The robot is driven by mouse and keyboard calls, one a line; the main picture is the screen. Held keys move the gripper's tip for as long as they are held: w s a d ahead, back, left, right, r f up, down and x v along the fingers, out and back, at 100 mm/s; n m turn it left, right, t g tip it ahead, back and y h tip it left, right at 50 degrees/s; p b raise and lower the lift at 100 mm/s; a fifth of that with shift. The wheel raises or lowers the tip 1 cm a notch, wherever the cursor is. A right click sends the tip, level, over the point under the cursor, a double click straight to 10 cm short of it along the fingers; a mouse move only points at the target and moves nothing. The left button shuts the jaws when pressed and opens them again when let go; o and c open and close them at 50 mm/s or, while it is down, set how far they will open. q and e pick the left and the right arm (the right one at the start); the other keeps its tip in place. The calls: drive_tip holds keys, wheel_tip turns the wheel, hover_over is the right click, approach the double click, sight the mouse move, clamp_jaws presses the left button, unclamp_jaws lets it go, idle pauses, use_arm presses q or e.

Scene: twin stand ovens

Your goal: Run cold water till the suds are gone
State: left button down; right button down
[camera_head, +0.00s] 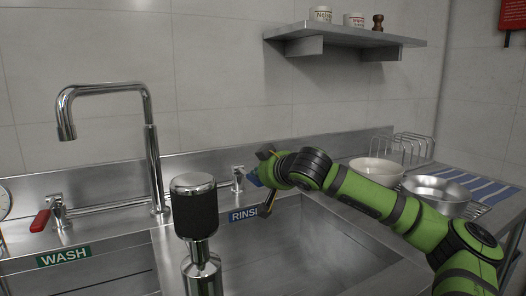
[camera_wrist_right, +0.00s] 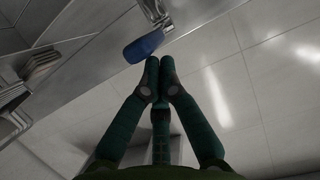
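The blue cold tap handle (camera_wrist_right: 145,46) points out from its chrome valve in the right wrist view. In the head view its chrome valve (camera_head: 238,178) shows, and the blue handle (camera_head: 253,179) is partly hidden by my right gripper (camera_head: 266,182). In the wrist view the right fingers (camera_wrist_right: 158,64) are together and empty, with their tips close beside the handle; contact is unclear. The chrome spout (camera_head: 67,131) hangs over the left basin, with no stream visible. The rinse basin (camera_head: 310,250) shows bare steel and no suds. My left gripper is not in view.
A red-handled tap (camera_head: 40,220) is at the left. A chrome-and-black upright fixture (camera_head: 196,208) stands in front. A white bowl (camera_head: 377,171), a steel bowl (camera_head: 437,193) and a wire rack (camera_head: 405,148) are on the right. A shelf (camera_head: 350,38) hangs above.

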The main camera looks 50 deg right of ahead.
drive_tip(key=v, duration=1.1)
drive_tip(key=shift+s+r, duration=0.15)
drive_tip(key=shift+s, duration=0.05)
